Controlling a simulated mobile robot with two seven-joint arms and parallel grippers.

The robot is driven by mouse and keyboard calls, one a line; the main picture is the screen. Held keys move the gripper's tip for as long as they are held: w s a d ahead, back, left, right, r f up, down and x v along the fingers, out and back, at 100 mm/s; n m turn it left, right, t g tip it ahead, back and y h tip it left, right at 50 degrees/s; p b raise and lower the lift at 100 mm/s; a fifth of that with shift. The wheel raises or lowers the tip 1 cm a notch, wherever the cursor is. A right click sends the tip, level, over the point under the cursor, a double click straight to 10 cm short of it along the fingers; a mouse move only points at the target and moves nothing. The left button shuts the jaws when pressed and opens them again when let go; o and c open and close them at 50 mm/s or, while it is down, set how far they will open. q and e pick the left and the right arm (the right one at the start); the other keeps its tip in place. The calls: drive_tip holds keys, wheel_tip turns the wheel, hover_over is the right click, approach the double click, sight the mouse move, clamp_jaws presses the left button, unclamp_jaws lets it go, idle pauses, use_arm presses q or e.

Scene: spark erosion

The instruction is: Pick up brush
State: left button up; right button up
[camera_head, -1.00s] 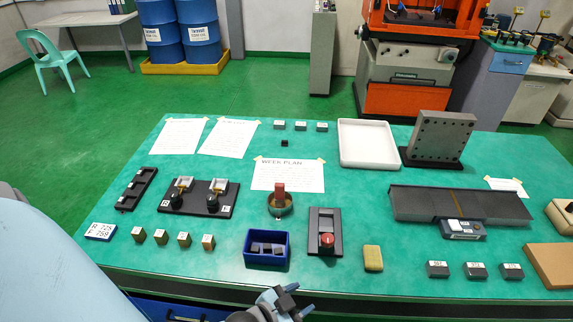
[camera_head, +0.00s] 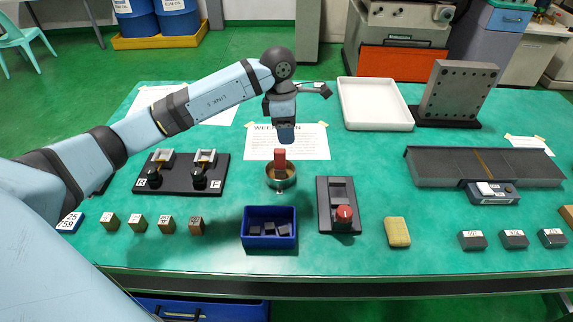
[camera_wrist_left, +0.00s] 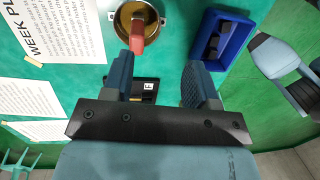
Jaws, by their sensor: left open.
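The brush appears to be the upright red-handled piece (camera_head: 280,159) standing in a round metal pot (camera_head: 281,183) on the green table; its lower end is hidden in the pot. In the left wrist view the red handle (camera_wrist_left: 137,38) and pot (camera_wrist_left: 121,22) lie just beyond the fingers. My left gripper (camera_head: 287,138) points down above and slightly behind the handle in the head view. In the wrist view its two fingers (camera_wrist_left: 158,66) are apart with nothing held between them.
A blue bin (camera_head: 270,240) with dark blocks is in front of the pot. A dark stand with a red knob (camera_head: 344,213) is to its right. A twin-clamp fixture (camera_head: 181,190) is left, a week-plan sheet (camera_head: 312,146) behind. A yellow sponge-like block (camera_head: 397,232) lies right.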

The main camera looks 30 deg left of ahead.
sight(280, 158)
use_arm(q)
drive_tip(key=shift+y, duration=0.8)
drive_tip(key=a+f, duration=0.1)
drive_tip(key=f, duration=0.1)
drive_tip(key=a+f, duration=0.1)
drive_tip(key=f, duration=0.1)
drive_tip(key=w+a+f, duration=0.1)
drive_tip(key=f, duration=0.1)
drive_tip(key=shift+a, duration=0.15)
drive_tip(key=shift+s+d+f, duration=0.1)
drive_tip(key=shift+d+f, duration=0.05)
drive_tip(key=shift+f, duration=1.4)
drive_tip(key=shift+d+f, duration=0.1)
drive_tip(key=shift+f, duration=1.45)
clamp_jaws()
